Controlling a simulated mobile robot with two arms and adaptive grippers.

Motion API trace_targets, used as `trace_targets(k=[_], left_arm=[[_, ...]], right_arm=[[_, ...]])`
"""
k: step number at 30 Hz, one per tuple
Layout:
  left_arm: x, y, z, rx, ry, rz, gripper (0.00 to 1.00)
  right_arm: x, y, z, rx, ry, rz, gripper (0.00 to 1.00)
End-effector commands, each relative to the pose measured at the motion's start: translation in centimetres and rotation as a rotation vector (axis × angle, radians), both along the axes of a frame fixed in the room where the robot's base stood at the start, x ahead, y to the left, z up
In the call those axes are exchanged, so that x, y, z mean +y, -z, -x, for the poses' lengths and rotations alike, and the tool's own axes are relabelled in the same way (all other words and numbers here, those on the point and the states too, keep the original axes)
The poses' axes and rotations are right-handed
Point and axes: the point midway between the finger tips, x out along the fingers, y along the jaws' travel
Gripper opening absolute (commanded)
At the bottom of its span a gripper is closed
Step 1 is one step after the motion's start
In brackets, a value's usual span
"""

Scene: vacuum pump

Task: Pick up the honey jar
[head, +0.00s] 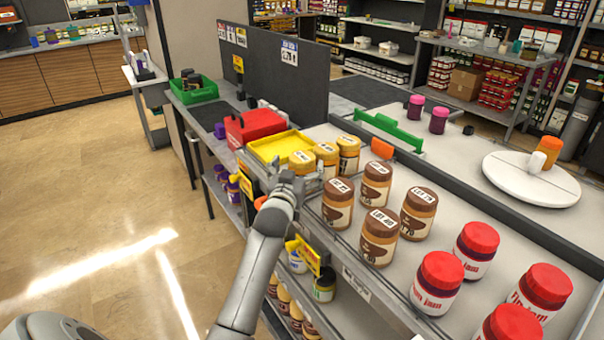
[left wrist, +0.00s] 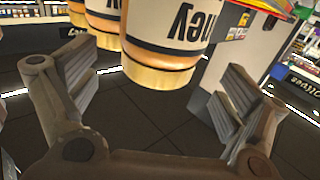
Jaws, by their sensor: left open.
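Several honey jars with yellow-gold lids stand on the counter, the nearest jar (head: 302,163) beside two others (head: 327,153) (head: 348,150). In the left wrist view a honey jar (left wrist: 168,45) with "ney" on its pale label appears lid-down, beyond and partly between my fingers. My left gripper (head: 283,176) is at the counter's front edge, just in front of the nearest jar. It is open and empty in the left wrist view (left wrist: 155,88), with a finger on each side. Whether a finger touches the jar I cannot tell. My right gripper is not in view.
A yellow tray (head: 281,147) and a red box (head: 254,126) stand left of the jars. Brown-lidded jars (head: 376,184) and red-lidded jam jars (head: 437,282) stand to the right. Yellow tags (head: 303,255) hang off the counter front. A white turntable (head: 531,180) is at the far right.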

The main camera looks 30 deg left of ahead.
Motion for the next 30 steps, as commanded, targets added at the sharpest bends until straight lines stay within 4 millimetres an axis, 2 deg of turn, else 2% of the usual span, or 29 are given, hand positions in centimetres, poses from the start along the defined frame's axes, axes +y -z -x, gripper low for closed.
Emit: trace_targets(k=[4,9,15,20,23,30], left_arm=[[0.5,0.0,-1.7,0.000,0.000,0.001,0.96],[1.0,0.1,-3.2,-0.001,0.000,0.001,0.96],[1.2,0.2,-3.8,-0.001,0.000,0.000,0.96],[1.2,0.3,-3.8,-0.001,0.000,0.000,0.96],[1.2,0.3,-3.8,-0.001,0.000,0.000,0.85],[1.2,0.3,-3.8,0.000,0.000,0.000,0.54]], right_arm=[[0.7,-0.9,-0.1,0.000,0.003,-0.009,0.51],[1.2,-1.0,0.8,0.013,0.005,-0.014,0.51],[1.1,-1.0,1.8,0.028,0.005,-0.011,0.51],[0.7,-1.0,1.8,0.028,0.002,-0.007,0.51],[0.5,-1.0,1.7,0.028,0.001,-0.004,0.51],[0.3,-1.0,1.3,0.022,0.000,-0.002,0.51]])
